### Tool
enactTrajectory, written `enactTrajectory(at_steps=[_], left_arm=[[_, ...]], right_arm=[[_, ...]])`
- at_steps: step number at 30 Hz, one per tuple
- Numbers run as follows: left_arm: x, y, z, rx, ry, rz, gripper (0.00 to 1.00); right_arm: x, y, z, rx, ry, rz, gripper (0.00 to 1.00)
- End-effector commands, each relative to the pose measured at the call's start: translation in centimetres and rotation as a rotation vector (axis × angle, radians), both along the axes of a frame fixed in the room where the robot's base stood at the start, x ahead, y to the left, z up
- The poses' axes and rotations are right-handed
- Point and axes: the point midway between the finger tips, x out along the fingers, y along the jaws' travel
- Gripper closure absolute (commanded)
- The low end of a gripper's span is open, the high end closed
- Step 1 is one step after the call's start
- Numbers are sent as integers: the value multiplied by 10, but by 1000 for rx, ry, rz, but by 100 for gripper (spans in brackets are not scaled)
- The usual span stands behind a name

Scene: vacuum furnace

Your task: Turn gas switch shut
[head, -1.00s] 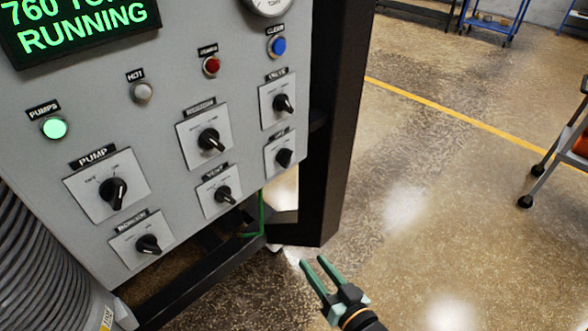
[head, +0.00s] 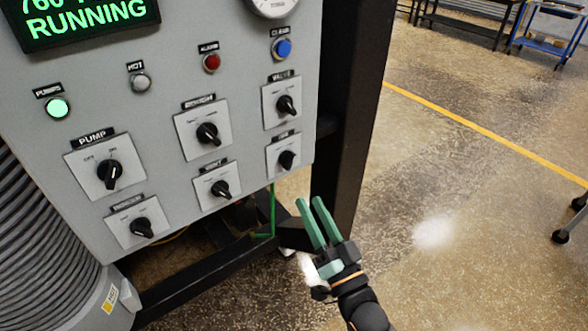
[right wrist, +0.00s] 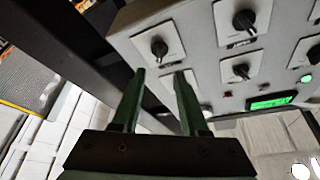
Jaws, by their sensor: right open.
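The gas switch (head: 287,160) is a black rotary knob on a light square plate, at the lower right of the grey control panel (head: 235,120). Its label is too small to read surely. In the right wrist view the panel appears upside down, and this knob (right wrist: 159,47) seems to be the one above the fingers. My right gripper (head: 309,204) has green fingers, is open and empty, and is below and slightly right of the switch, apart from it. It also shows in the right wrist view (right wrist: 160,80). My left gripper is not in view.
Other knobs surround the switch: the valve knob (head: 286,105) above and the vent knob (head: 221,188) to the left. A black frame post (head: 345,110) stands right of the panel. A green pipe (head: 272,209) runs below. The floor to the right is open.

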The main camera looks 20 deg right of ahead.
Motion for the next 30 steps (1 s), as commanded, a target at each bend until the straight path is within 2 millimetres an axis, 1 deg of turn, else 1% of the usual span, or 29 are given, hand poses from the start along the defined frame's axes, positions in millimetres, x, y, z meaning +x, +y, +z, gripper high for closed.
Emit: enactTrajectory(at_steps=[1, 3, 9, 15, 21, 28, 30], left_arm=[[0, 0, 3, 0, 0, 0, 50], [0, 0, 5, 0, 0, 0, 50], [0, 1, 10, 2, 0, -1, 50], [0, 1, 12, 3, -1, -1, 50], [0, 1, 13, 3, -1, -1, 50], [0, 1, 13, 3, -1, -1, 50], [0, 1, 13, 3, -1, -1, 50]], right_arm=[[10, 1, 6, 0, -3, -1, 56], [23, 3, 11, 0, -3, -1, 56], [57, 8, 22, -1, -1, -1, 56], [79, 11, 28, 0, 1, 0, 56], [86, 12, 30, -1, 3, 0, 56], [86, 13, 30, -1, 3, 0, 56], [86, 12, 30, -1, 3, 0, 64]])
